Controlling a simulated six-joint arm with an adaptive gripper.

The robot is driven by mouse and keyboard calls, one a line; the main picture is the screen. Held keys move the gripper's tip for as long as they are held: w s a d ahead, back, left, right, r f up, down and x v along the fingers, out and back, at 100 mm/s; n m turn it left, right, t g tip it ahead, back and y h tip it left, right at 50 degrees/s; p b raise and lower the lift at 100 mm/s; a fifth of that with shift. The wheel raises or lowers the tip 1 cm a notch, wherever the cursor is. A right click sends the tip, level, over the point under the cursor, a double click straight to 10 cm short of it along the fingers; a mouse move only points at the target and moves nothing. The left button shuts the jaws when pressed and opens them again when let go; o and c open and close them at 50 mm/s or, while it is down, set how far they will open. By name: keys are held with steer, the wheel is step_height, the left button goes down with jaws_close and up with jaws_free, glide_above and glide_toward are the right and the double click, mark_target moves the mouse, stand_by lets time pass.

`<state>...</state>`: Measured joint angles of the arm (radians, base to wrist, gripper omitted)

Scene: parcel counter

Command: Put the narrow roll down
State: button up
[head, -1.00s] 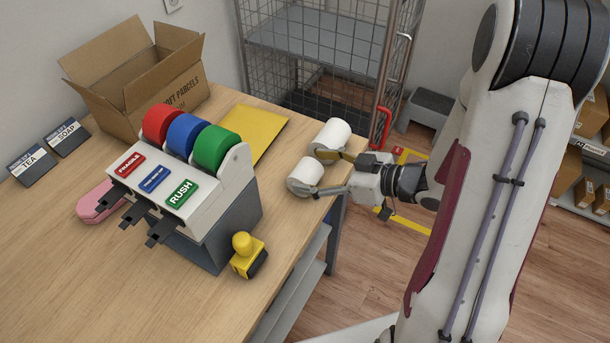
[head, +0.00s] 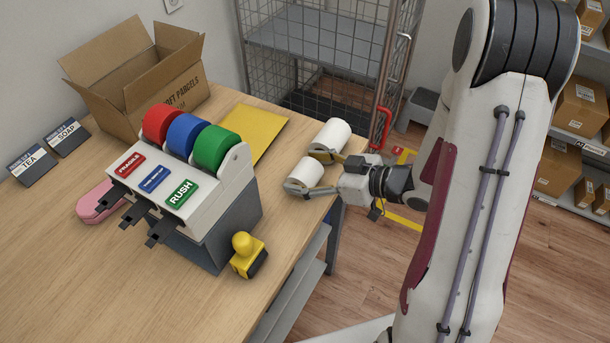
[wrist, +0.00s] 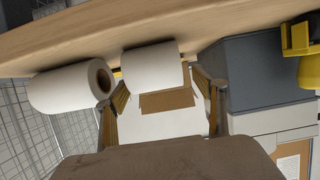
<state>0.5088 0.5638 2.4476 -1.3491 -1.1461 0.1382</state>
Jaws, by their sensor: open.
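The narrow roll (head: 307,172), a short white roll, appears to rest on the counter near its right edge. My gripper (head: 303,171) is open, with one finger on each side of this roll. In the wrist view the roll (wrist: 150,64) shows between the two spread fingers (wrist: 160,88); I cannot tell whether either finger touches it. A longer white roll (head: 333,136) lies just behind it, close to the upper finger. In the wrist view this longer roll (wrist: 62,88) is at the left, its cardboard core showing.
A tape dispenser (head: 212,218) with red, blue and green rolls stands left of my gripper. A yellow stamp (head: 247,256) sits in front of it. A yellow envelope (head: 262,128) lies behind. A wire cage (head: 310,50) stands beyond the counter (head: 110,260).

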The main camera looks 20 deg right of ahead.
steer(key=shift+w+a+f, duration=0.1)
steer(key=shift+w+a, duration=0.05)
steer(key=shift+w, duration=0.05)
stand_by(0.3)
steer(key=shift+x, duration=2.5)
steer(key=shift+w, duration=0.1)
steer(key=c, duration=1.4)
steer(key=shift+c, duration=0.2)
step_height(320, 180, up, 10)
